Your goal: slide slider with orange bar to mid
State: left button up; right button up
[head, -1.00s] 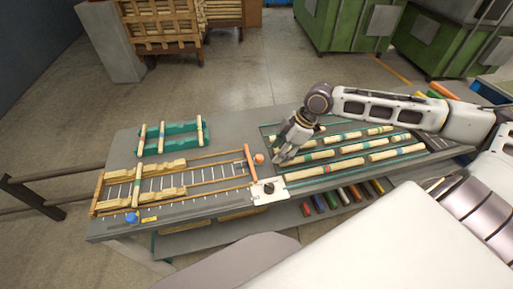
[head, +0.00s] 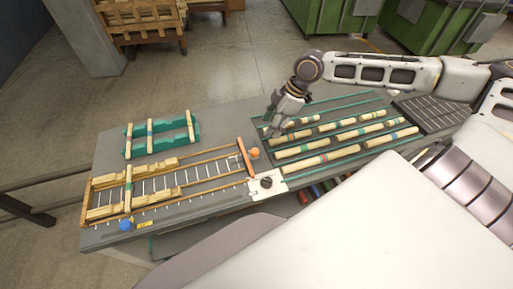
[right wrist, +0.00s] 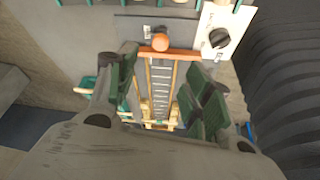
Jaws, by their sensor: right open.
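The orange bar (head: 246,160) lies across the right end of a wooden rail frame with a ladder-like scale (head: 188,176). An orange ball knob (head: 254,153) sits beside the bar's far part. In the right wrist view the orange bar (right wrist: 180,54) and ball (right wrist: 161,42) show just beyond the fingers. My right gripper (head: 270,131) is open and empty, above the far left part of the spindle tray, to the right of and beyond the ball. It also shows in the right wrist view (right wrist: 160,88) with its green-padded fingers apart. My left gripper is out of view.
A blue knob (head: 125,225) is at the frame's near left. A spindle (head: 128,188) crosses the frame's left part. A white panel with a black dial (head: 266,183) stands near the orange bar. Turned spindles (head: 331,140) fill the right tray. A green rack (head: 163,139) is behind.

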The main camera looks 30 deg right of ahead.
aim_at(255, 150)
jog(key=shift+f, duration=0.15)
jog(key=shift+b+x, duration=0.35)
jog(key=shift+x, duration=6.35)
jog(key=shift+a, duration=0.15)
grip_shut()
